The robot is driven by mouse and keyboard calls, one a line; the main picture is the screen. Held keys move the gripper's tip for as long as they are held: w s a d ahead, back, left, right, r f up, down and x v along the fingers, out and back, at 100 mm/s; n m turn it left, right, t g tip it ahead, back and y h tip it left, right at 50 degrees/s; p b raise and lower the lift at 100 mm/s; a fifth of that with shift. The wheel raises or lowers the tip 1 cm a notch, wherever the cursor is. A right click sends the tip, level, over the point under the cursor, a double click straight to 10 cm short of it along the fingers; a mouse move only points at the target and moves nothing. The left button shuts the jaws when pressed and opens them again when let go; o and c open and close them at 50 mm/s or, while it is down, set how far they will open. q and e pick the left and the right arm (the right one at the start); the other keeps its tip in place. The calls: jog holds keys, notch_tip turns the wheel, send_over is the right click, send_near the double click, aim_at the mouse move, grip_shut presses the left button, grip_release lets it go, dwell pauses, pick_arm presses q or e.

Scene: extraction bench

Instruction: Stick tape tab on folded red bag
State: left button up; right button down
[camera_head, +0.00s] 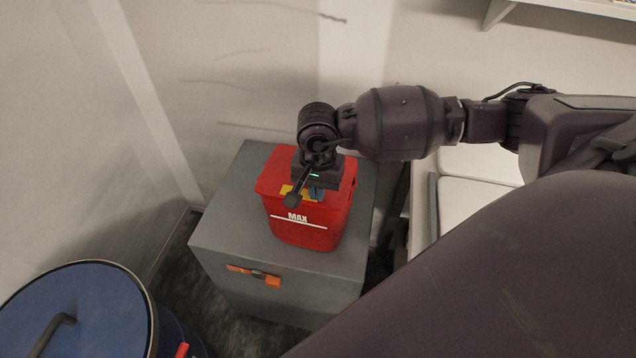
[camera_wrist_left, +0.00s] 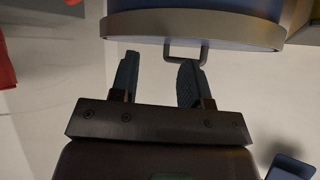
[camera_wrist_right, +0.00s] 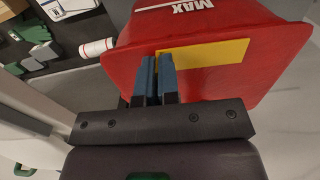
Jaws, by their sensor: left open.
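The folded red bag (camera_head: 305,225), marked MAX with a white line, stands upright on a grey cabinet; the right wrist view also shows it (camera_wrist_right: 275,45). A yellow tape tab (camera_head: 288,191) lies flat against its upper front; in the right wrist view the tab (camera_wrist_right: 222,54) shows as a yellow strip. My right gripper (camera_head: 316,193) is at the bag's top front edge. Its blue fingers (camera_wrist_right: 157,60) are nearly together at one end of the tab and seem to pinch it; the contact is partly hidden. My left gripper (camera_wrist_left: 160,75) is open and empty, away from the bag.
The grey cabinet (camera_head: 225,225) has an orange-and-grey item (camera_head: 255,276) on its front. A blue drum (camera_head: 80,310) with a bent handle stands at lower left, near my left gripper. White walls close in the left and back. A bench with white pads (camera_head: 480,165) is at right.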

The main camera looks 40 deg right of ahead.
jog(key=shift+f, duration=0.15)
jog(key=c, duration=1.3)
grip_release()
jog(key=shift+o, duration=0.2)
notch_tip(320, 180, up, 4)
jog(key=shift+w+r+p, duration=0.1)
jog(key=shift+r+p, duration=0.1)
jog(key=shift+p, duration=0.1)
notch_tip(320, 180, up, 5)
jog(key=shift+r, duration=0.2)
pick_arm(q)
jog(key=shift+r, duration=0.55)
pick_arm(e)
jog(key=shift+r, duration=0.6)
jog(key=shift+c, duration=0.5)
